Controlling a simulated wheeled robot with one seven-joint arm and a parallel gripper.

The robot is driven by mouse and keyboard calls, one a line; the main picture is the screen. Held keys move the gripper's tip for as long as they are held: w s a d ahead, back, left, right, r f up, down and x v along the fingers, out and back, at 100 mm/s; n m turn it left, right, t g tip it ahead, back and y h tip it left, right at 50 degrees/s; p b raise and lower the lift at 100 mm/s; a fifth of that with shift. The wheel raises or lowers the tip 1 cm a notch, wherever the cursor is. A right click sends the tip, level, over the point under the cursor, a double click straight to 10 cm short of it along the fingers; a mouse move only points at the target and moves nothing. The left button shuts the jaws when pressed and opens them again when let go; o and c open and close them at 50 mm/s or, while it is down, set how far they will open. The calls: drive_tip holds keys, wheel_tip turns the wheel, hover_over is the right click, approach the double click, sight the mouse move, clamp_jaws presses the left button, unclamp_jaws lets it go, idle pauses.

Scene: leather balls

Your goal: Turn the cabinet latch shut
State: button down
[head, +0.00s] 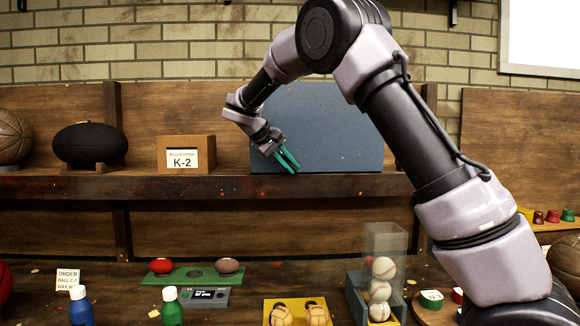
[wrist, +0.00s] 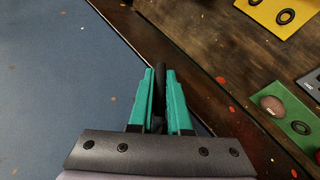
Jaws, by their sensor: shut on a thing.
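The cabinet (head: 330,120) is a blue-grey box on the wooden shelf, with my arm passing in front of it. Its speckled blue face (wrist: 50,90) fills the left of the wrist view. My gripper (head: 290,162) has teal fingers and is at the cabinet's lower left front. In the wrist view my gripper (wrist: 160,72) is shut on a narrow dark piece, the latch (wrist: 159,85), which shows between the fingers near the cabinet's edge. The latch is mostly hidden by the fingers, and I cannot tell its turned angle. In the head view the latch is not distinguishable.
On the shelf (head: 220,187), a wooden K-2 box (head: 200,153) and a black oval ball (head: 90,145) stand left of the cabinet. Below, the workbench holds a green ball tray (head: 190,277), a case of white balls (head: 381,268) and bottles (head: 172,308).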

drive_tip(key=c, duration=0.9)
unclamp_jaws()
drive_tip(key=shift+o, duration=0.2)
